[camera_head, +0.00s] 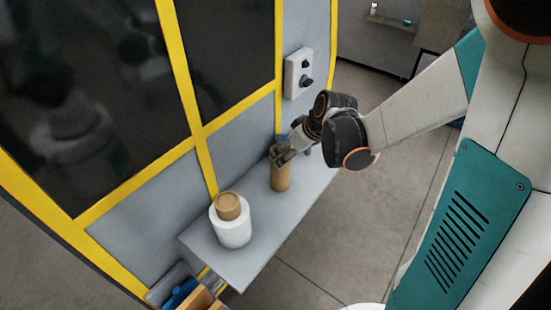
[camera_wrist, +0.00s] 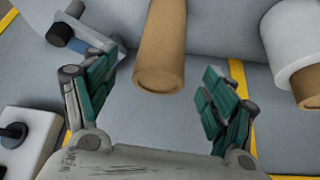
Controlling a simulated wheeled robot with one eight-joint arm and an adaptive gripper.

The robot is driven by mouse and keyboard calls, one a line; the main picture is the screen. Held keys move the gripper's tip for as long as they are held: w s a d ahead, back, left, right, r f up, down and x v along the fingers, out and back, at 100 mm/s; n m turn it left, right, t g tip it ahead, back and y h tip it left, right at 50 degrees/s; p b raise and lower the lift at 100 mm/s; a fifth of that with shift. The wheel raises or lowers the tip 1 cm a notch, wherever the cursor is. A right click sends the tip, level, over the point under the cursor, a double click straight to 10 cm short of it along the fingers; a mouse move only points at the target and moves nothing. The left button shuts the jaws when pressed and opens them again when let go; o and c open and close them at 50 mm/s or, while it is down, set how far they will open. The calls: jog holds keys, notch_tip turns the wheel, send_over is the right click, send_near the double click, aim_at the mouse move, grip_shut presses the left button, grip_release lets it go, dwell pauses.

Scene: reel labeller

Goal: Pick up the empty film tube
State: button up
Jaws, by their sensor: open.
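The empty film tube (camera_head: 281,174) is a plain brown cardboard cylinder standing upright on a grey shelf (camera_head: 262,232) along the machine's front. In the wrist view the tube (camera_wrist: 163,40) comes in from the top, its near end between my two fingertips. My gripper (camera_head: 283,153) is at the tube's top in the head view, partly covering it. In the wrist view my gripper (camera_wrist: 158,72) is open, with a teal-padded finger on each side and a visible gap to the tube. I cannot tell how far the fingers reach down it.
A white film roll (camera_head: 232,230) with a brown core stands nearer on the shelf; it shows right in the wrist view (camera_wrist: 290,45). A control box (camera_head: 298,75) with dark knobs is on the yellow-framed wall. A blue item (camera_head: 181,293) lies at the bottom.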

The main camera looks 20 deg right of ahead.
jog(key=b, duration=0.3)
send_over(280, 179)
jog(key=w+d, duration=0.1)
jog(key=w, duration=0.2)
jog(key=shift+w+f, duration=0.1)
jog(key=shift+f, duration=3.15)
jog(key=c, duration=1.2)
